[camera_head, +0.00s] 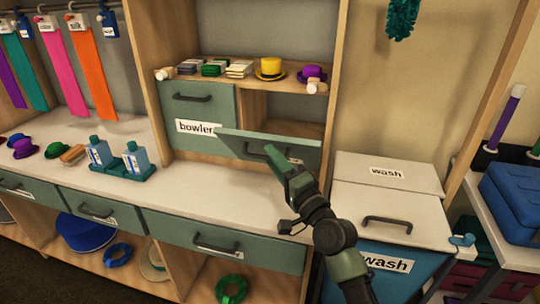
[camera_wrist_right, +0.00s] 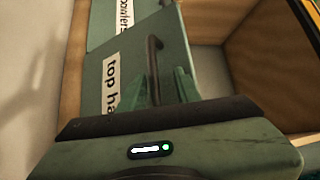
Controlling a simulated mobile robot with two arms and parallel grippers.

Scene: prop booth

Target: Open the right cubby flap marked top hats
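The right cubby flap (camera_head: 228,137) is tipped outward at an angle, with the dark cubby opening showing above it. In the right wrist view the flap (camera_wrist_right: 130,52) carries a label reading "top hats" (camera_wrist_right: 111,82), partly cut off by my gripper. Its dark bar handle (camera_wrist_right: 154,65) runs up between the fingers. My right gripper (camera_head: 278,160) is at the flap's handle, and in the wrist view the fingers (camera_wrist_right: 167,85) stand on either side of the bar, seemingly shut on it. My left gripper is not in view.
The left flap marked "bowlers" (camera_head: 200,108) is closed. Small hats, including a yellow one (camera_head: 270,69), stand on the shelf above. The counter (camera_head: 205,185) below is clear near the flap; bottles (camera_head: 136,159) stand further left.

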